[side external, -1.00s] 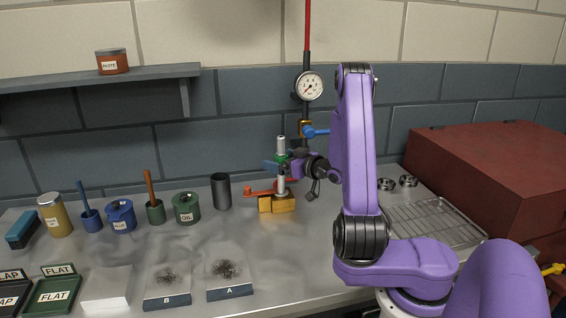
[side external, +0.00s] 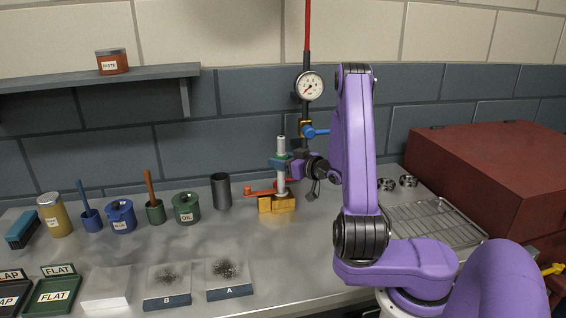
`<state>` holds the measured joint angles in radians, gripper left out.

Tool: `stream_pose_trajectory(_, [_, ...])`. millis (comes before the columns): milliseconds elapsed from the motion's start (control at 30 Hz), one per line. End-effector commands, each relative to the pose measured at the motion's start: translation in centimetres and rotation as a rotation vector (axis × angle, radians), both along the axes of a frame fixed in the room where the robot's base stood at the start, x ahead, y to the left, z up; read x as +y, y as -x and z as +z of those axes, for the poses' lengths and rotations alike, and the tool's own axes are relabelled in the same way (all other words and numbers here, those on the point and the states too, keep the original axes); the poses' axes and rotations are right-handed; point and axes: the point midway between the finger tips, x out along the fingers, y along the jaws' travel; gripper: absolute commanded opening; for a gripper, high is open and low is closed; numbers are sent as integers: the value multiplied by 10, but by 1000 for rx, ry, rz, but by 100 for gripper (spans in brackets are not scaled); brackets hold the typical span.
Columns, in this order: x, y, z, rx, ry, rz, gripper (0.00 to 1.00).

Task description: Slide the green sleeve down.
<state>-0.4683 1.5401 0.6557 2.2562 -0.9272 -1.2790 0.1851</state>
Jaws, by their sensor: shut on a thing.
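A silver upright post (side external: 281,181) stands in a yellow-orange block (side external: 278,204) on the bench. The green sleeve (side external: 280,157) is around the upper part of the post. Bare post shows above and below it. My gripper (side external: 281,162) comes in from the right at the sleeve's height and is shut on the sleeve.
A red-handled valve (side external: 258,193) sits beside the block on the left. A pressure gauge (side external: 310,86) and a blue-handled valve (side external: 315,132) hang on a pipe behind. A dark cup (side external: 221,191) stands to the left. A wire rack (side external: 435,222) lies to the right.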

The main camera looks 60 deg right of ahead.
Motion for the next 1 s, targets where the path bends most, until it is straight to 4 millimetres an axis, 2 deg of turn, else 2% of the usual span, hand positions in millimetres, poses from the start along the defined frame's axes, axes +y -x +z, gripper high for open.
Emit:
stream_pose_trajectory(833, [0, 0, -15, 1, -1, 1, 26])
stream_pose_trajectory(867, [0, 0, -15, 1, -1, 1, 51])
stream_pose_trajectory(1000, [0, 0, -15, 1, 0, 1, 96])
